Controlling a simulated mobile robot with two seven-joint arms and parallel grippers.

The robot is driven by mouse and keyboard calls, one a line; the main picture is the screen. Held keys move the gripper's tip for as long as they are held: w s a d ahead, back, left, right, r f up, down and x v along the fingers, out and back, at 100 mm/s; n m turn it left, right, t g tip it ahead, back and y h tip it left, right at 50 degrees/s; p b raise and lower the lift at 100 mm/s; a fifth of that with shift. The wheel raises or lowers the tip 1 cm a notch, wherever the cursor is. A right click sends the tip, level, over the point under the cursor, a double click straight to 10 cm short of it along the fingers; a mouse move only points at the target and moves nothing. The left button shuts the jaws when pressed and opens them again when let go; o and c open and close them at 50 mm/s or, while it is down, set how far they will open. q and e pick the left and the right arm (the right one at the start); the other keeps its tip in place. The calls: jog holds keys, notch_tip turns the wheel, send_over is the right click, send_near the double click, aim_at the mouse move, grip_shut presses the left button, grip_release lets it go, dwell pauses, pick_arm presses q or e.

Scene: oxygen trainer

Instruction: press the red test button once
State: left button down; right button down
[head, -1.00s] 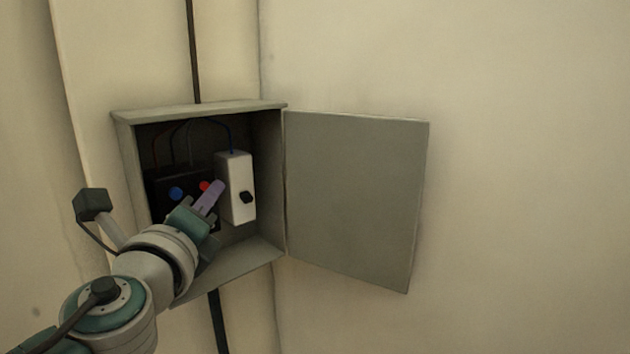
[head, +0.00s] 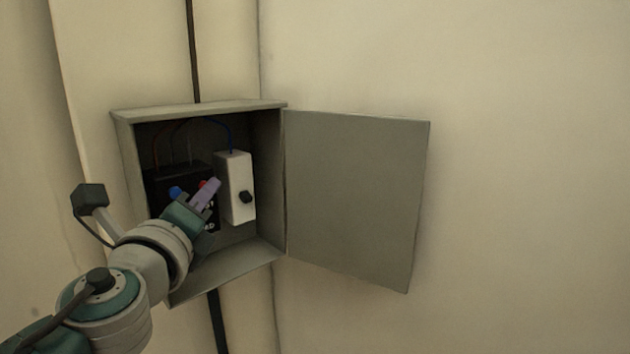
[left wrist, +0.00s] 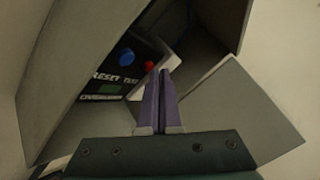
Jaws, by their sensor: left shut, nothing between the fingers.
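The red test button (head: 203,184) is on a black panel (head: 165,184) inside an open grey wall box. In the head view my left gripper's fingertips partly cover it. In the left wrist view the red button (left wrist: 149,66) shows just above and left of the fingertips, over the "TEST" label. My left gripper (head: 211,187) is shut and empty, with its purple fingers (left wrist: 159,80) together and pointing into the box. I cannot tell whether the tips touch the button. A blue button (left wrist: 126,57) sits left of it above the "RESET" label. My right gripper is not in view.
The box's rim (head: 200,106) surrounds the opening. Its door (head: 355,200) hangs open to the right. Thin wires run above the panel.

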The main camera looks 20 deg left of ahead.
pick_arm(q)
jog(key=shift+w+a, duration=0.1)
jog(key=shift+a, duration=0.15)
jog(key=shift+d, duration=0.1)
dwell(0.5)
jog(key=shift+s+d, duration=0.35)
jog(key=shift+d, duration=0.3)
jog(key=shift+d, duration=0.1)
jog(key=shift+s+d, duration=0.3)
jog(key=shift+d, duration=0.45)
jog(key=shift+s+d, duration=0.35)
jog(key=shift+d, duration=0.35)
jog(key=shift+s+d, duration=0.3)
jog(key=shift+d, duration=0.45)
